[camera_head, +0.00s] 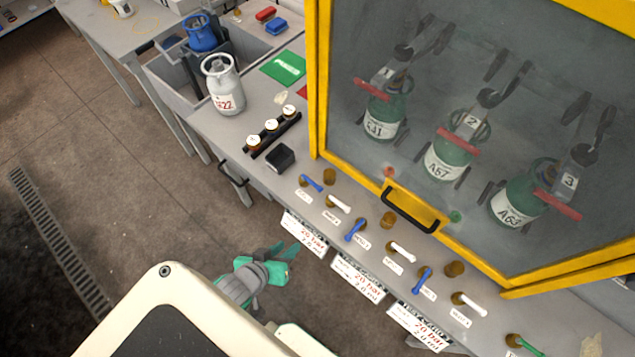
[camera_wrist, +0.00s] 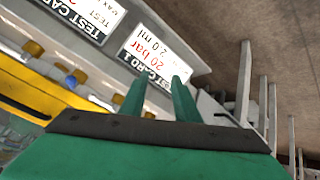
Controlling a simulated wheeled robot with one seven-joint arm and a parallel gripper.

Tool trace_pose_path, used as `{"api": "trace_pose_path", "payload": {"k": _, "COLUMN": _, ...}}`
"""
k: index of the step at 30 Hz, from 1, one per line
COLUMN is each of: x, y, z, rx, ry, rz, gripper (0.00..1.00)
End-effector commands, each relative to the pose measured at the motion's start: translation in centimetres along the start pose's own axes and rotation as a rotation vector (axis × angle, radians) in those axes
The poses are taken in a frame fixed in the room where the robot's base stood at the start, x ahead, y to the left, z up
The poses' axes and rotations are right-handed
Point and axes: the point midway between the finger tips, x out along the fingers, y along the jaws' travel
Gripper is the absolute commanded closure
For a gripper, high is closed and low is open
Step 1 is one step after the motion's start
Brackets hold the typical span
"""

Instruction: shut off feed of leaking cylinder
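Three green cylinders stand behind the glass of a yellow-framed cabinet (camera_head: 322,90): cylinder 1 (camera_head: 388,112), cylinder 2 (camera_head: 447,160) and cylinder 3 (camera_head: 515,205). Blue and white levers line the panel in front, such as a blue lever (camera_head: 312,184), a white lever (camera_head: 339,204) and another blue lever (camera_head: 355,230). A green lever (camera_head: 527,346) is at the right end. I cannot tell which cylinder leaks.
Test cards (camera_head: 304,235) hang on the bench front; they also show in the wrist view (camera_wrist: 150,50). The cabinet handle (camera_head: 411,209) is black. A white-grey cylinder (camera_head: 222,83) and a rack of white-capped vials (camera_head: 271,127) stand on the bench. Floor at left is clear.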

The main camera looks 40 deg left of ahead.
Motion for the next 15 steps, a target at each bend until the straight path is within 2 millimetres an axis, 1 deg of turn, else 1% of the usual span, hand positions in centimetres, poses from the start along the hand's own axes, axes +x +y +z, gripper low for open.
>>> {"api": "trace_pose_path", "payload": {"k": 1, "x": 0.8, "y": -0.5, "z": -1.9, "rx": -0.036, "ry": -0.022, "rz": -0.019, "gripper": 0.71}}
{"api": "trace_pose_path", "payload": {"k": 3, "x": 1.6, "y": -1.3, "z": -4.3, "rx": -0.112, "ry": -0.059, "rz": -0.058, "gripper": 0.71}}
{"api": "trace_pose_path", "payload": {"k": 7, "x": 2.5, "y": -1.6, "z": -8.8, "rx": -0.258, "ry": -0.112, "rz": -0.126, "gripper": 0.71}}
{"api": "trace_pose_path", "payload": {"k": 11, "x": 2.8, "y": -0.5, "z": -12.9, "rx": -0.411, "ry": -0.159, "rz": -0.188, "gripper": 0.71}}
{"api": "trace_pose_path", "payload": {"k": 12, "x": 2.8, "y": 0.0, "z": -14.1, "rx": -0.461, "ry": -0.174, "rz": -0.208, "gripper": 0.71}}
{"api": "trace_pose_path", "payload": {"k": 15, "x": 2.4, "y": 1.8, "z": -16.8, "rx": -0.582, "ry": -0.213, "rz": -0.252, "gripper": 0.71}}
